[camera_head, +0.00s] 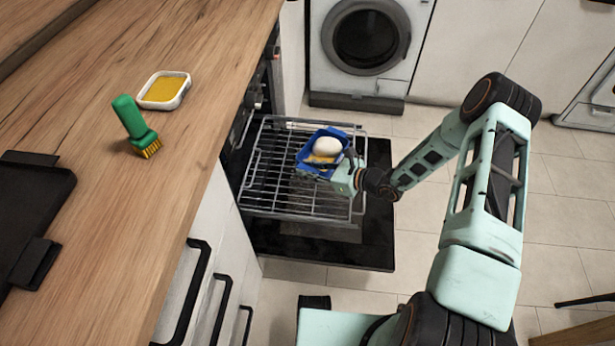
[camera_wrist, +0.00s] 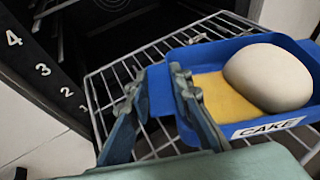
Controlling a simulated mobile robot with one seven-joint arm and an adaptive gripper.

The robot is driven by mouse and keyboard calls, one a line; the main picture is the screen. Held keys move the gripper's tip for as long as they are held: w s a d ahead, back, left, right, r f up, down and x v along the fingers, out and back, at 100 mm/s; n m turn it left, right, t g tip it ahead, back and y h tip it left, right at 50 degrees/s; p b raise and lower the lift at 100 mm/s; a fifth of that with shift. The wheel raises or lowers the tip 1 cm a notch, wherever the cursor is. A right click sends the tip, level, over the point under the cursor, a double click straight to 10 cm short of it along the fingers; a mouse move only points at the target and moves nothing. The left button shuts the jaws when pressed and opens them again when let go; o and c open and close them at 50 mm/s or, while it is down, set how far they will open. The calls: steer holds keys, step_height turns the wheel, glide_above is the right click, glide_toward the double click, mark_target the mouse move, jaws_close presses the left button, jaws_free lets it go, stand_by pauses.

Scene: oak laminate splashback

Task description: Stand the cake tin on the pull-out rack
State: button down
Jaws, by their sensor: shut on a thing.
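The cake tin (camera_head: 315,139) is a blue rectangular tin with a yellow inside and a pale round lump in it. It also shows in the wrist view (camera_wrist: 160,92), with a "CAKE" label on its near side. My gripper (camera_head: 341,172) is at the tin's near right side in the head view; in the wrist view my gripper (camera_wrist: 150,100) is shut on the tin's left wall. The pull-out rack (camera_head: 262,190) is a wire rack drawn out of the oven. The tin is level over the rack; I cannot tell whether it touches the wires.
The open oven door (camera_head: 370,250) lies below the rack. The wooden counter (camera_head: 200,60) at the left holds a green brush (camera_head: 130,120), a white dish with yellow contents (camera_head: 165,90) and a black tray (camera_head: 30,220). The rack's left and near parts are bare.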

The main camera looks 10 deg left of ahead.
steer(key=shift+w+a+f, duration=0.15)
steer(key=shift+w+f, duration=0.2)
steer(key=shift+f, duration=0.05)
steer(key=f, duration=0.1)
steer(key=f+b, duration=0.1)
steer(key=f, duration=0.1)
steer(key=shift+w+f, duration=0.2)
steer(key=shift+f, duration=0.05)
steer(key=c, duration=1.8)
jaws_free()
steer(key=shift+o, duration=0.2)
steer(key=p+v, duration=0.2)
steer(key=v, duration=1)
steer(key=shift+s, duration=0.1)
